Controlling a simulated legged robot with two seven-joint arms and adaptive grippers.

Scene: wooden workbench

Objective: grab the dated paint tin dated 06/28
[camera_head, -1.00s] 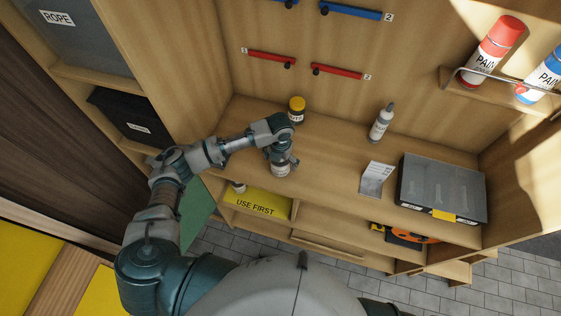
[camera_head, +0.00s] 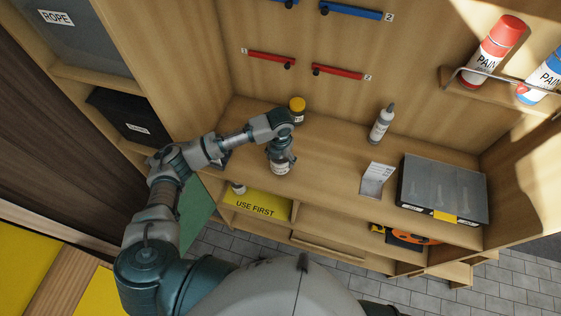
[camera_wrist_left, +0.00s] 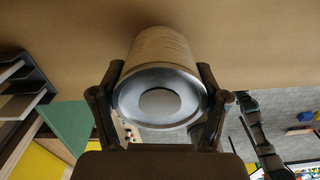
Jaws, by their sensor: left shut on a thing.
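My left gripper (camera_head: 281,157) is shut on a small pale paint tin (camera_head: 279,169) above the front part of the workbench top. In the left wrist view, the tin (camera_wrist_left: 160,95) sits between the two fingers of my gripper (camera_wrist_left: 160,103), with its silvery round end facing the camera. Its date cannot be read in either view. I cannot tell whether the tin touches the bench top. My right gripper is not in view.
A white bottle (camera_head: 381,124), a paper card (camera_head: 376,179) and a grey case (camera_head: 441,187) are on the bench to the right. Bare bench lies between the gripper and the card.

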